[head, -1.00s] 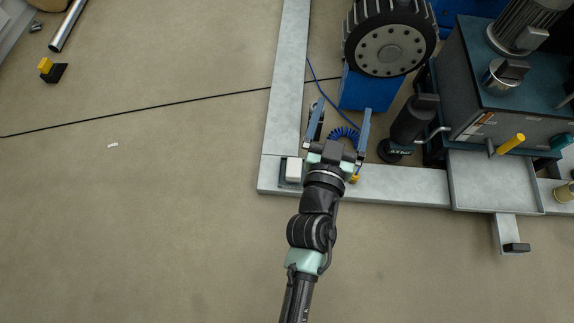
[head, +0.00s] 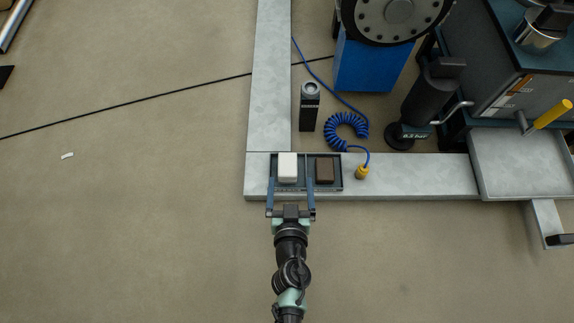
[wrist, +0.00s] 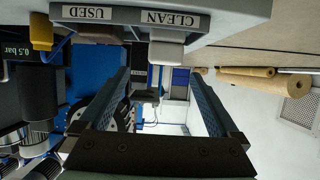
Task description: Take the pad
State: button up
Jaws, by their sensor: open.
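A white pad (head: 287,166) sits in the left compartment of a dark two-part tray (head: 305,187) on the grey frame's corner. A brown pad (head: 325,168) lies in the right compartment. In the wrist view, which is upside down, the white pad (wrist: 166,51) shows by the CLEAN label (wrist: 170,20), and USED (wrist: 88,13) labels the other side. My gripper (head: 290,184) is open and empty at the tray's front edge. Its fingers are spread wider than the white pad and in line with it. I cannot tell whether the fingertips touch the tray.
A yellow-ended plug (head: 362,172) on a coiled blue hose (head: 345,130) lies right of the tray. A small dark post (head: 310,105) stands behind it. A black cylinder (head: 425,100) is further right. The floor at left is mostly clear.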

aim_at(288, 168)
jog(key=x, duration=0.2)
jog(key=shift+w+f, duration=0.2)
jog(key=shift+w, duration=0.15)
jog(key=shift+a+b+x, duration=0.2)
jog(key=shift+b+x, duration=0.35)
jog(key=shift+x, duration=0.8)
jog(key=shift+a+b+x, duration=0.15)
jog(key=shift+b+x, duration=0.35)
jog(key=shift+x, duration=0.8)
jog(key=shift+c, duration=0.3)
jog(key=c, duration=1.4)
